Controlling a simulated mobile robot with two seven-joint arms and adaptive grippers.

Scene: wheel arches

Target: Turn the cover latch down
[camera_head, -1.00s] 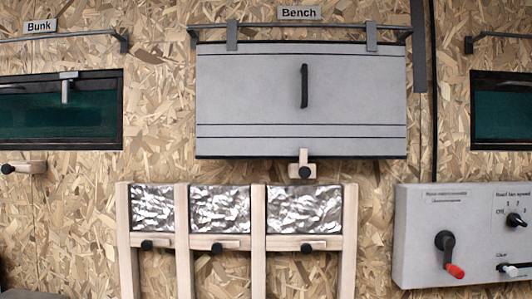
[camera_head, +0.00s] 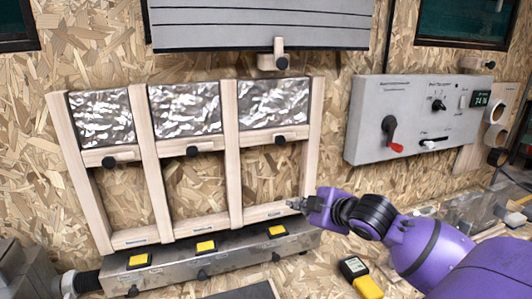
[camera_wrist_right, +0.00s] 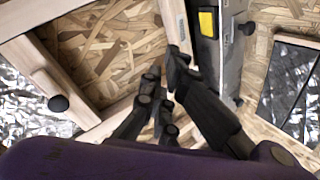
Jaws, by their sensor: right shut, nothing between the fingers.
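The grey bench cover (camera_head: 262,28) is cut off at the top of the head view. A pale wooden latch (camera_head: 266,62) with a black knob sits at its lower edge. An upright wooden arm of this latch points up and overlaps the edge. My right gripper (camera_head: 294,203) is shut and empty, low by the right post of the wooden frame, well below the latch. In the right wrist view its dark fingers (camera_wrist_right: 166,77) are near the frame's lower rail and the metal box. The latch is not recognisable there. My left gripper is not in view.
The wooden frame (camera_head: 312,150) holds foil panels with black-knobbed wooden turn latches below them. A metal box (camera_head: 215,255) with yellow labels runs beneath. A grey control box (camera_head: 370,120) with a red-tipped crank stands right of the frame. Bare chipboard lies between frame and control box.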

